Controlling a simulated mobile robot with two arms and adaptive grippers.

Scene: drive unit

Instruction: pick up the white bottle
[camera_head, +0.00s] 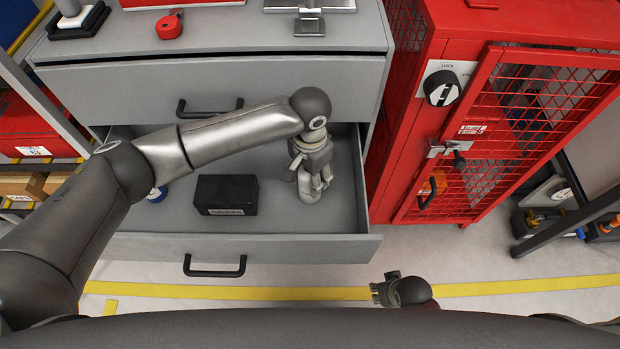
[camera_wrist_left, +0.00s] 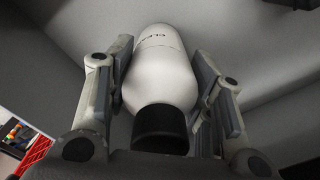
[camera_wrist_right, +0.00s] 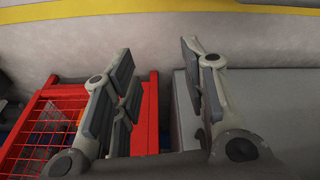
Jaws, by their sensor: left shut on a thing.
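The white bottle (camera_wrist_left: 162,68) with a black cap (camera_wrist_left: 160,128) stands between the fingers of my left gripper (camera_wrist_left: 160,95) in the left wrist view. In the head view the bottle (camera_head: 311,192) is mostly hidden by my left gripper (camera_head: 312,170), inside the open drawer near its right side. My left gripper is shut on the bottle. My right gripper (camera_head: 388,288) is low in front of the drawer, near the floor line in the picture. In the right wrist view its fingers (camera_wrist_right: 160,95) are apart with nothing between them.
The red mesh cabinet (camera_head: 405,120) stands close on the right. A red tape measure (camera_head: 169,27) lies on the unit's top. Floor is clear in front.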

